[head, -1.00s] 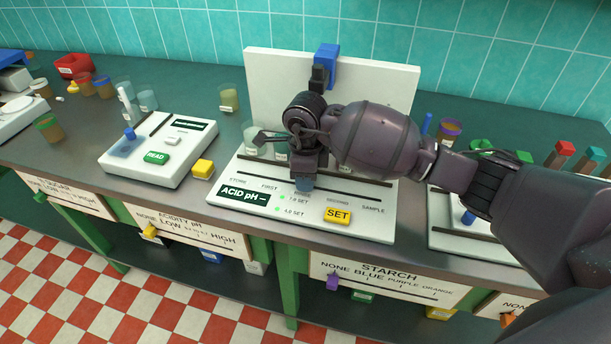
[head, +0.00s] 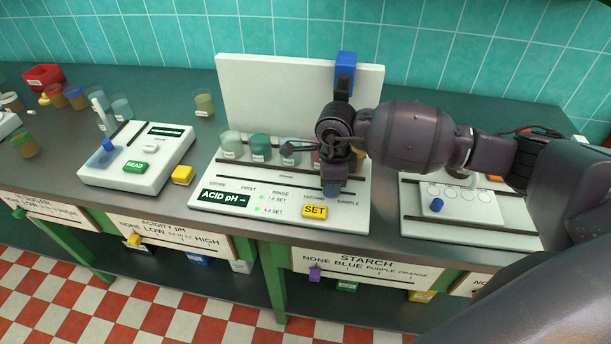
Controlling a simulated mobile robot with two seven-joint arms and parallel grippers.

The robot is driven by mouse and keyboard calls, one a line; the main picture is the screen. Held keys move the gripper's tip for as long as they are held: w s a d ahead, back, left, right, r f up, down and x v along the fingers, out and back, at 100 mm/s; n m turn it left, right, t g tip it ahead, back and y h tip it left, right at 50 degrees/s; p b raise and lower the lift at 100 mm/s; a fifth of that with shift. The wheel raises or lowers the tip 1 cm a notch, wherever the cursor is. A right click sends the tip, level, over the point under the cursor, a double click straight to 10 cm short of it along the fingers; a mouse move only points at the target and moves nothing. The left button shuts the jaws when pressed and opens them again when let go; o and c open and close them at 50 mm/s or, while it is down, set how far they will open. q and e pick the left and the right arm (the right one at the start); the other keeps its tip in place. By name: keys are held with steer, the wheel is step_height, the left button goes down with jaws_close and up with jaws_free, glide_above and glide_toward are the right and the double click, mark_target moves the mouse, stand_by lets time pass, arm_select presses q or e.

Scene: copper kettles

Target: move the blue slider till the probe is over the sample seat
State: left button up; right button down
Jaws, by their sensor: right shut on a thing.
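The white pH station (head: 230,205) has a row of labels from STORE to SAMPLE. Its blue slider (head: 332,189) shows low at the front, between the SECOND and SAMPLE labels. My right gripper (head: 333,180) points down and is shut on the slider. A blue carriage (head: 346,66) sits on the right part of the upright back panel (head: 290,90), with a dark part hanging below it. My wrist hides the probe's tip and the sample seat, so I cannot tell whether they line up. My left gripper is not in view.
Several cups stand in a row on the station, including a teal one (head: 260,147).

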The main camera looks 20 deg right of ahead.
mark_target(351, 194)
steer(key=s+d, duration=0.2)
steer(key=d, duration=0.1)
steer(key=shift+s+d+r, duration=0.1)
steer(key=shift+d, duration=0.05)
steer(key=shift+s+d, duration=0.1)
steer(key=shift+d, duration=0.1)
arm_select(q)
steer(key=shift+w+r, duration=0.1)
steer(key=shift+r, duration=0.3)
arm_select(e)
steer(key=c, duration=1.3)
jaws_free()
steer(key=shift+d, duration=0.1)
steer(key=shift+c, duration=0.2)
steer(key=o, duration=0.5)
steer(key=shift+s+d, duration=0.1)
steer(key=shift+s, duration=0.1)
steer(key=shift+c, duration=0.2)
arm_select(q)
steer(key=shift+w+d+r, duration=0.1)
arm_select(e)
steer(key=shift+w, duration=0.1)
